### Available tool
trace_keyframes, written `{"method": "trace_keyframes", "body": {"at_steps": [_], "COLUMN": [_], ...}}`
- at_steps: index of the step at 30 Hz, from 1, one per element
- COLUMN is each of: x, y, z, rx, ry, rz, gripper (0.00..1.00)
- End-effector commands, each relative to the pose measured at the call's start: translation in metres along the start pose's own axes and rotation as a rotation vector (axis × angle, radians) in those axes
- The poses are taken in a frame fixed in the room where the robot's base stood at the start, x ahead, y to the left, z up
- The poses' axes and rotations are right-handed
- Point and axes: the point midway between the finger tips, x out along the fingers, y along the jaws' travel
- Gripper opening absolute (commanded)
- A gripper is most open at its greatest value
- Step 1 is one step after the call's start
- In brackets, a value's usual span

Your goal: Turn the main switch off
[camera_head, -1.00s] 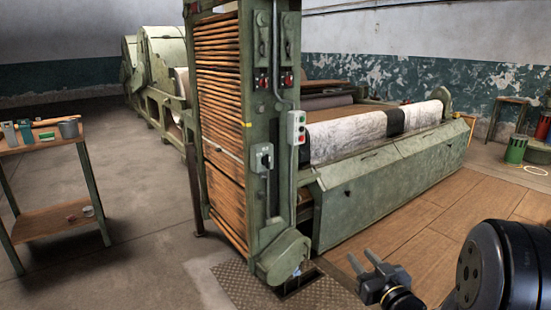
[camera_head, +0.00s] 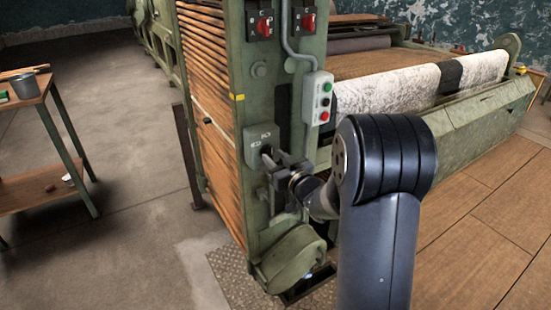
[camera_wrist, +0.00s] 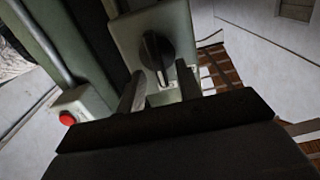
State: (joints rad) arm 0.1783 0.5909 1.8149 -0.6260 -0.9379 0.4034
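The main switch is a grey-green box (camera_head: 258,139) on the machine's front column, with pale markings on its face. Its black rotary knob (camera_wrist: 157,50) shows in the wrist view, its grip bar running nearly up and down that picture. My gripper (camera_head: 268,158) is in front of the box and hides most of the knob in the head view. In the wrist view its two fingers (camera_wrist: 160,74) are apart, one on each side of the knob's near end. A gap shows between fingers and knob; I cannot tell whether either touches it.
A push-button box (camera_head: 318,98) with green and red buttons hangs to the right of the switch; its red button shows in the wrist view (camera_wrist: 67,118). Two red switches (camera_head: 264,24) sit above. A round guard (camera_head: 291,256) juts out below. A small table (camera_head: 40,180) stands left.

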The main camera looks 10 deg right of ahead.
Motion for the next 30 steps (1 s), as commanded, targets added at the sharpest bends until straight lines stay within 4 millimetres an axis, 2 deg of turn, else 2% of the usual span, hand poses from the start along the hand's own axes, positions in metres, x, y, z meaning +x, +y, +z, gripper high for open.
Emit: {"method": "trace_keyframes", "body": {"at_steps": [10,23,30], "x": [0.0048,0.0045,0.0044], "y": [0.0001,0.0001,0.0001], "z": [0.0001,0.0001,0.0004], "rx": [0.001,0.000,-0.002], "ry": [0.000,0.000,0.000], "rz": [0.001,0.001,0.001], "gripper": [0.34,0.00,0.00]}}
